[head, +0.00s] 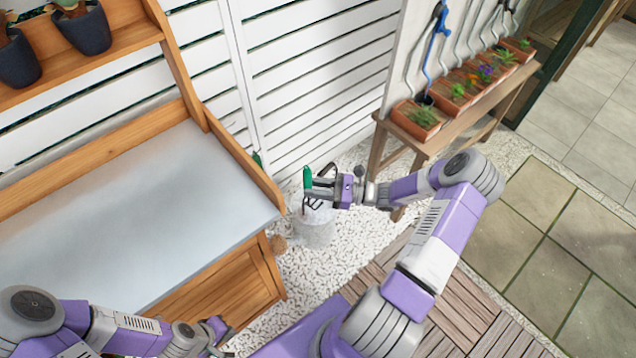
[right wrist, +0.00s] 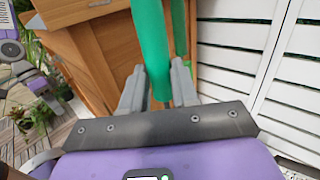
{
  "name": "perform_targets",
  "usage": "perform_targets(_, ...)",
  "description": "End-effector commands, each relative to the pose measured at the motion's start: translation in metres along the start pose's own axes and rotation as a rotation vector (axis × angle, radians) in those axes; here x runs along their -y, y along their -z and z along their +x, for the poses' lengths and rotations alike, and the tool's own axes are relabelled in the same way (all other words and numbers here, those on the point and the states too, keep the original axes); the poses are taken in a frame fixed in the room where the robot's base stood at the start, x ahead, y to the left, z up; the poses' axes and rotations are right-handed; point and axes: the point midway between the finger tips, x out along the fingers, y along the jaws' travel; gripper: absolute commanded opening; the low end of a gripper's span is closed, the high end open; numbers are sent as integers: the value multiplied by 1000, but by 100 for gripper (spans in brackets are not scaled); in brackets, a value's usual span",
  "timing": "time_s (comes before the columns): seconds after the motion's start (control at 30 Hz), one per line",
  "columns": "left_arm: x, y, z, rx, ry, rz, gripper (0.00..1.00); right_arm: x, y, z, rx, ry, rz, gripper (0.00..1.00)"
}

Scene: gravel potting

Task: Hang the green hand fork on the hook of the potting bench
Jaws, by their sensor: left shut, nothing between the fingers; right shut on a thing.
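The green hand fork's handle (head: 307,179) stands roughly upright in my right gripper (head: 318,190), just off the right end of the potting bench (head: 130,200). In the right wrist view the green handle (right wrist: 149,45) passes between the fingers of my right gripper (right wrist: 158,90), with the wooden bench side (right wrist: 100,55) behind it. The fork's tines are not clear in either view. The hook cannot be made out. My left gripper (head: 216,338) is shut and empty, low in front of the bench.
A second green thing (right wrist: 179,25) is by the bench side, partly hidden; it also shows in the head view (head: 257,159). A grey watering can (head: 316,230) stands on the gravel below my right gripper. White slatted fence (head: 310,80) is behind. A plant shelf (head: 455,125) stands right.

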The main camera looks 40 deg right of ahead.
Motion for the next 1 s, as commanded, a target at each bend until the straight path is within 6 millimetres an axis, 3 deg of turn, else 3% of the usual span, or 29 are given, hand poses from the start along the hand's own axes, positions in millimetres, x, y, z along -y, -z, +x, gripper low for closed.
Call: perform_targets(1.0,3,1,9,0,0,0,0,-46,6,41,3,-3,1,0)
